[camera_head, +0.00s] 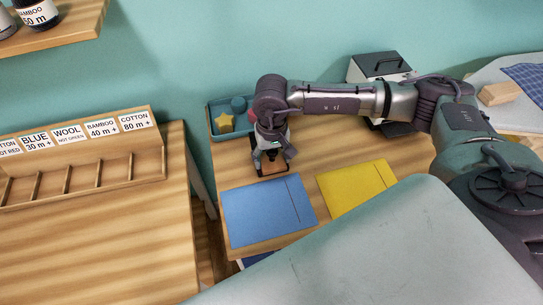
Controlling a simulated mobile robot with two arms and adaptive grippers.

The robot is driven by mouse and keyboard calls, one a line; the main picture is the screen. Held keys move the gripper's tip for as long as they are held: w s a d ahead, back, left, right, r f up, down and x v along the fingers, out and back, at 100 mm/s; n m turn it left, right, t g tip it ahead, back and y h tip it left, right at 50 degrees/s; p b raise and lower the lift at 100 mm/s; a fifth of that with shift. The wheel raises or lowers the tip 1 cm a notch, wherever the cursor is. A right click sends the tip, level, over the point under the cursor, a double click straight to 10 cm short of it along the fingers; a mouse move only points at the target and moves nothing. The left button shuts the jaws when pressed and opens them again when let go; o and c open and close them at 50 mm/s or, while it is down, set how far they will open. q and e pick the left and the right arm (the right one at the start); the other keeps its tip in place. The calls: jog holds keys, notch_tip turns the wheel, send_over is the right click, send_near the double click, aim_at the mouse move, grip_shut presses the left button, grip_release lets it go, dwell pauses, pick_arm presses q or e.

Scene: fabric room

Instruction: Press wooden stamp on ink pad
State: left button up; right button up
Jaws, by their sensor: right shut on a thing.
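My right gripper (271,157) points down over the wooden desk, just behind the blue folder. It is shut on the wooden stamp (272,168), a small brown piece showing between and below the fingers. Dark edges show around the stamp, but I cannot tell finger from ink pad there. I cannot make out the ink pad clearly, nor whether the stamp touches it. My left gripper is not in view.
A blue folder (266,212) and a yellow folder (354,188) lie in front. A teal tray (214,137) holds a yellow star (224,122) and a blue piece (238,104). A black-topped box (380,65) stands behind my arm. A labelled wooden rack (85,172) is left.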

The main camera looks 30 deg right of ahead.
notch_tip(320, 180, up, 6)
jog(key=shift+w+f+p, duration=0.1)
jog(key=shift+w+p, duration=0.05)
jog(key=shift+p, duration=0.95)
